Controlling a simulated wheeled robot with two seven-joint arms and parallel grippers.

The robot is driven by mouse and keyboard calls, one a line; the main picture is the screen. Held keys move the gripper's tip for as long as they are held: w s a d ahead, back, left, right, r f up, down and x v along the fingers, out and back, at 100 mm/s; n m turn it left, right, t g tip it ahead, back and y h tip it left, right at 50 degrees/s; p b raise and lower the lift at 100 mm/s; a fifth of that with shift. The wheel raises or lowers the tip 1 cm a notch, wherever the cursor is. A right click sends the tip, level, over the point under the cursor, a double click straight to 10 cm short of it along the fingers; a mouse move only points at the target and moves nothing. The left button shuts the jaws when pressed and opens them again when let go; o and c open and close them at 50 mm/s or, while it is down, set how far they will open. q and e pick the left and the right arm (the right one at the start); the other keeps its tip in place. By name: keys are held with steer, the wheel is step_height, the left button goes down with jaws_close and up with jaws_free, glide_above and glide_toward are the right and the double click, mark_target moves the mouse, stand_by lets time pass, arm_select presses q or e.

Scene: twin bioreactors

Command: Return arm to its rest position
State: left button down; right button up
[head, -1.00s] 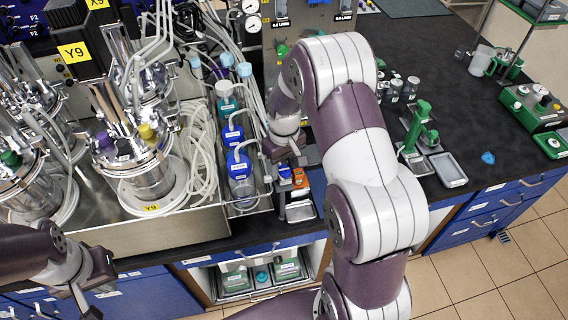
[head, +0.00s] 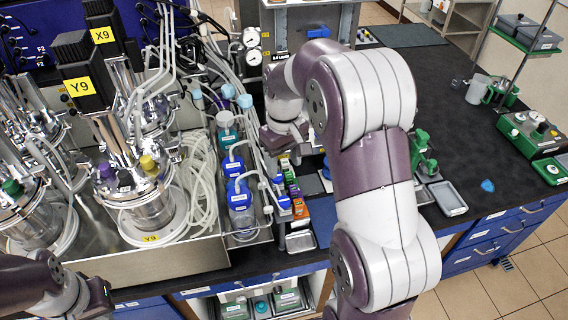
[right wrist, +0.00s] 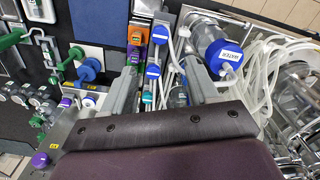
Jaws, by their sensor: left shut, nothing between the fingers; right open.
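My right arm, white and purple, reaches from the lower right over the bench in the head view. Its gripper (head: 287,148) points down above the back end of a row of small coloured boxes (head: 297,206), just right of the blue-capped bottles (head: 236,165). In the right wrist view the two fingers of this gripper (right wrist: 163,88) stand apart, with nothing held. Coloured boxes (right wrist: 135,36) and a blue-capped bottle (right wrist: 212,50) show beyond and beside them. My left gripper (head: 98,302) is at the lower left, shut and empty, in front of the bench.
Glass-and-steel bioreactors (head: 145,205) with loose tubing (head: 200,185) fill the left of the bench in a steel tray (head: 175,268). A grey tray (head: 447,198) and green equipment (head: 533,132) stand at the right. Dark bench top (head: 465,115) is clear at the back right.

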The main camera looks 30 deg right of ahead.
stand_by(0.3)
steer(key=s+a+f+m+t+b, duration=0.1)
steer(key=s+a+f+b, duration=0.4)
steer(key=s+f, duration=0.5)
steer(key=s+a, duration=0.2)
steer(key=s, duration=0.2)
steer(key=shift+a, duration=0.15)
steer(key=shift+s, duration=0.15)
steer(key=shift+f, duration=0.1)
stand_by(0.5)
